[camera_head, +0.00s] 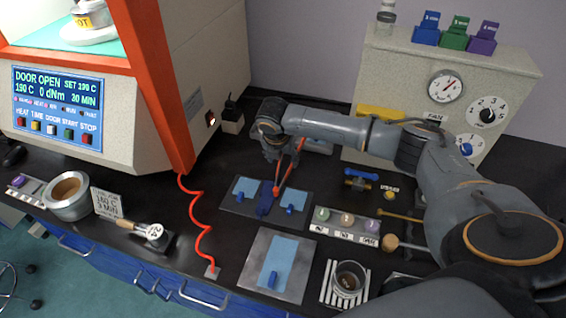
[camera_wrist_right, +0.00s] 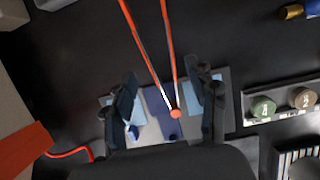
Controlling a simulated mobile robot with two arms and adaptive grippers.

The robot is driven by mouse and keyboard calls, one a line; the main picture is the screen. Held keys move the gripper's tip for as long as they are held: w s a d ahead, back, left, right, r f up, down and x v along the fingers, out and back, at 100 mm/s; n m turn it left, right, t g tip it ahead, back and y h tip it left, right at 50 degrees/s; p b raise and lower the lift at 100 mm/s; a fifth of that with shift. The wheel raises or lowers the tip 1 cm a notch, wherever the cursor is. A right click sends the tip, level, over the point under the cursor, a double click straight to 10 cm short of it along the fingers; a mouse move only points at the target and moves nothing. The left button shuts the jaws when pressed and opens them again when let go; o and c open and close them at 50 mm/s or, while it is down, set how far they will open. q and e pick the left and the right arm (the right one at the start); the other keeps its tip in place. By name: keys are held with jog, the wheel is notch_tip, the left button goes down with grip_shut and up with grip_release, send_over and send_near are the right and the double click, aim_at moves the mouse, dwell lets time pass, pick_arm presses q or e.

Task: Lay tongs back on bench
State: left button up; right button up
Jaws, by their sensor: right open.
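The orange-red tongs (camera_head: 289,168) are over the grey plate with blue pads, one end at the dark blue piece (camera_head: 265,205) in its middle. In the right wrist view the tongs (camera_wrist_right: 170,60) show two long legs and a round orange end, which lies between my fingers. My right gripper (camera_head: 271,150) is beside the tongs in the head view. In the right wrist view its fingers (camera_wrist_right: 168,106) stand apart, on either side of the dark blue piece (camera_wrist_right: 157,100). I cannot tell whether the tongs rest on it. My left gripper is not in view.
The black bench (camera_head: 225,240) also holds a grey plate (camera_head: 299,255) with a blue pad, a striped mat with a cup (camera_head: 348,280), and a tray of round samples (camera_head: 346,222). The rheometer (camera_head: 90,110) stands left, a red coiled cord (camera_head: 197,215) beside it. A gauge panel (camera_head: 410,75) stands behind.

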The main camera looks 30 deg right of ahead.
jog(key=v, duration=0.9)
